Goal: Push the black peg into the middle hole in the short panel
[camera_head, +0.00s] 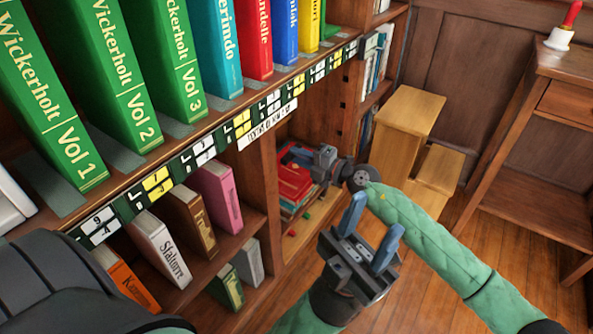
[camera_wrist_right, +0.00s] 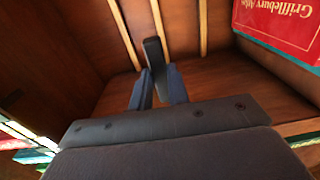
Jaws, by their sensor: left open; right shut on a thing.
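The black peg (camera_wrist_right: 154,58) is held between the blue fingers of my right gripper (camera_wrist_right: 158,88) in the right wrist view. It sticks out past the fingertips toward a wood panel with pale vertical strips. In the head view my right gripper (camera_head: 318,160) is inside a lower bookcase compartment, and the peg cannot be made out there. My left gripper (camera_head: 370,231) is open and empty in front of the bookcase. A dark spot (camera_wrist_right: 12,98) shows on the wood at the left of the wrist view.
Red books (camera_head: 294,182) lie in the compartment beside my right gripper; a red box or book (camera_wrist_right: 280,28) is close by in the wrist view. Large green volumes (camera_head: 100,75) line the upper shelf. A wooden step stool (camera_head: 408,120) and side table (camera_head: 560,75) stand right. Floor between them is clear.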

